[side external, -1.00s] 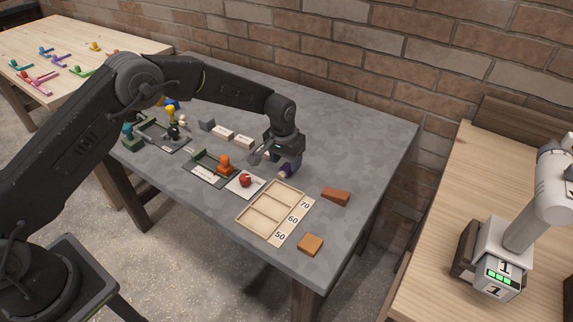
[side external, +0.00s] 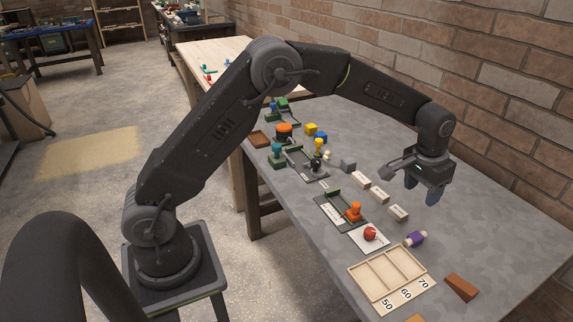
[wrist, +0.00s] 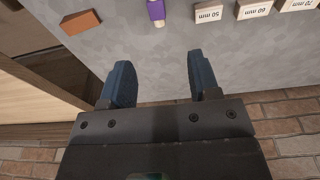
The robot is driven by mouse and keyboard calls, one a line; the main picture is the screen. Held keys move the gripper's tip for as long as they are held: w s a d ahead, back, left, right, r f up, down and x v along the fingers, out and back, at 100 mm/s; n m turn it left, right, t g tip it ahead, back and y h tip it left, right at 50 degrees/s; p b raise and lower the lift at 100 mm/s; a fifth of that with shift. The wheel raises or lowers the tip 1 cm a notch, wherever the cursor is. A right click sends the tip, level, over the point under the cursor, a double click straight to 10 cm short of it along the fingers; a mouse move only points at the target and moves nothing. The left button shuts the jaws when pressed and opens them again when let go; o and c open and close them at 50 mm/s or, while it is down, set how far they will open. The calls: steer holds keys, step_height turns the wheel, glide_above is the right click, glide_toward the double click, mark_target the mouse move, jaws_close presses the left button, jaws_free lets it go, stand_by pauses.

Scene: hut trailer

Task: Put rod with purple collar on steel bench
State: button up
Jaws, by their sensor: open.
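The rod with a purple collar (side external: 415,238) lies on the grey mottled bench top (side external: 483,232), which looks like the steel bench. It is just beyond the slotted tray, with pale ends showing on both sides of its collar. In the wrist view the rod (wrist: 156,10) is partly cut off by the top edge. My gripper (side external: 421,191) is open and empty, held above the bench and apart from the rod. In the wrist view, bare bench shows between my gripper's fingers (wrist: 161,72) and the rod.
A wooden tray (side external: 389,278) marked 50, 60 and 70 is near the rod. A brown wedge (side external: 461,287) lies to its right. Labelled blocks (side external: 398,213), a red ball on a white card (side external: 370,234) and fixtures stand to the left. A brick wall (side external: 500,90) is behind.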

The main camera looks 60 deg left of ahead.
steer(key=s+a+r+t, duration=0.2)
steer(key=s+a+r, duration=0.2)
steer(key=s+r, duration=1.05)
steer(key=s+a+f+t, duration=0.1)
steer(key=s, duration=0.8)
steer(key=s+a, duration=0.1)
steer(key=s, duration=0.9)
steer(key=shift+s+a+f+t, duration=0.2)
steer(key=shift+a+f+t, duration=0.15)
steer(key=shift+a+t, duration=0.05)
steer(key=shift+o, duration=0.2)
